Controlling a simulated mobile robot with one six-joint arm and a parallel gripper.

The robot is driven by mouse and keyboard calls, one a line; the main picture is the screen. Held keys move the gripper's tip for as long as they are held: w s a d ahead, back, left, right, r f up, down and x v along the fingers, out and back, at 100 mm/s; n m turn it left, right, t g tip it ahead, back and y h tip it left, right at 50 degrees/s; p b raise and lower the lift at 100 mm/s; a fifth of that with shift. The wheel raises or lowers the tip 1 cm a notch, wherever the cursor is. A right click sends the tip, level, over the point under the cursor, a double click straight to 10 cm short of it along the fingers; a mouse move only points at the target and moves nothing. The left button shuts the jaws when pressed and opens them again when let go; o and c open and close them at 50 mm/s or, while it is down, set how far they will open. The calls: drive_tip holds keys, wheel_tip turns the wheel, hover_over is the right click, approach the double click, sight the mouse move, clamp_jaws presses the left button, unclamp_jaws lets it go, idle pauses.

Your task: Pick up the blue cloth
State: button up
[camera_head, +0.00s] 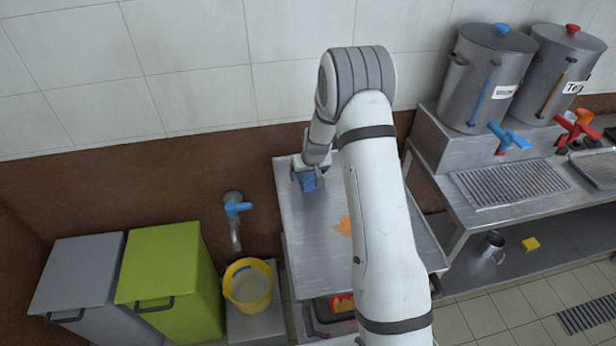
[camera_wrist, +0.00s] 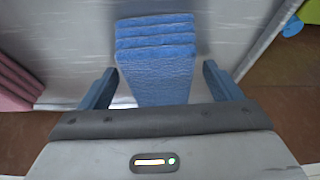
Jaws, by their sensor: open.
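The blue cloth (camera_wrist: 156,62) looks folded or stacked in several layers on the steel table top (camera_head: 315,240). In the wrist view it lies between the two fingers of my gripper (camera_wrist: 158,85), with a gap on each side. My gripper is open and pointed down at it. In the head view the blue cloth (camera_head: 308,184) shows only partly beneath my gripper (camera_head: 305,178), near the table's back left corner. The head view does not show clearly where the cloth ends and the fingers begin.
An orange cloth (camera_head: 343,227) lies mid-table, and a pink stack (camera_wrist: 16,85) sits at the left in the wrist view. A yellow bucket (camera_head: 248,287), a blue-handled tap (camera_head: 235,208) and a green bin (camera_head: 172,280) stand left of the table. Two stockpots (camera_head: 484,80) (camera_head: 560,72) stand right.

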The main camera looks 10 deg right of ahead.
drive_tip(key=shift+f, duration=0.1)
idle(0.4)
drive_tip(key=c, duration=1.1)
